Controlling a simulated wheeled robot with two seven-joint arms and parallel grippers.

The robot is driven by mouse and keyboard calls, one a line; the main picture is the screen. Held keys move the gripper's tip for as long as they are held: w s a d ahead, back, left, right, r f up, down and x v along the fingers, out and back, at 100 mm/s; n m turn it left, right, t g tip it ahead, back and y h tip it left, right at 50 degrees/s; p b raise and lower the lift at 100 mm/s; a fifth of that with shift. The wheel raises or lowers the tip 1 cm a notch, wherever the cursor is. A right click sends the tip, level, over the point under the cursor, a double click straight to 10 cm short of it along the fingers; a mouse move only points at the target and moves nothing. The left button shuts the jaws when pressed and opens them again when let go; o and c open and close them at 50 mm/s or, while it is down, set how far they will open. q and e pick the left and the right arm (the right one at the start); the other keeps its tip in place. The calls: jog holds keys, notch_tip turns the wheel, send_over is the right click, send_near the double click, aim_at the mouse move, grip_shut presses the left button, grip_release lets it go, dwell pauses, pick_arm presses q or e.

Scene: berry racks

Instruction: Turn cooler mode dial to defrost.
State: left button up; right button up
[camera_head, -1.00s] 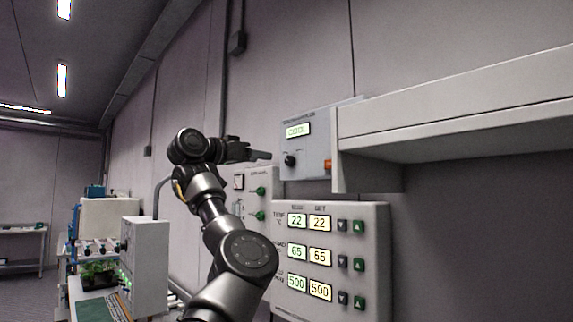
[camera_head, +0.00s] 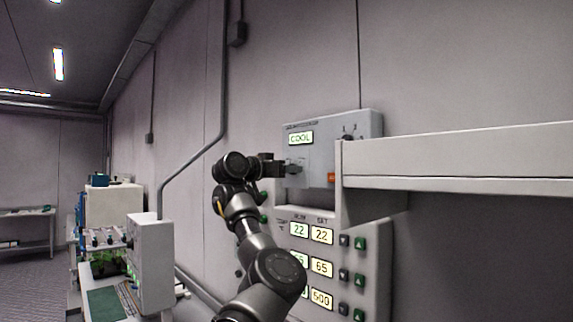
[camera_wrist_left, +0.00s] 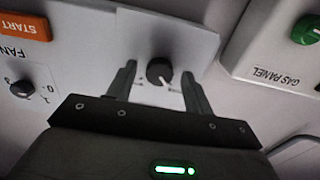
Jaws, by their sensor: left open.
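The grey cooler control box (camera_head: 318,160) is on the wall, left of the shelf, and its display (camera_head: 300,138) reads COOL. The gripper hides its mode dial in the head view. In the left wrist view the black round dial (camera_wrist_left: 159,70) shows, with a light pointer mark at its lower right. My left gripper (camera_head: 297,167) is in front of the box, fingers pointing at it. In the wrist view the open fingers (camera_wrist_left: 159,88) stand on either side of the dial, with a gap on both sides. My right gripper is not in view.
A grey shelf (camera_head: 460,158) juts out right of the box. Below is a panel with number displays (camera_head: 322,235) and green buttons. The wrist view shows an orange START button (camera_wrist_left: 24,26), a fan knob (camera_wrist_left: 21,88) and the gas panel (camera_wrist_left: 280,55) close by.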

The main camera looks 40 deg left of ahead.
pick_arm(q)
jog(key=shift+c, duration=0.3)
jog(key=c, duration=0.9)
jog(key=shift+f+m+b, duration=0.1)
jog(key=shift+m+b, duration=0.7)
jog(key=shift+m, duration=8.2)
jog(key=o, duration=1)
jog(key=shift+c, duration=0.2)
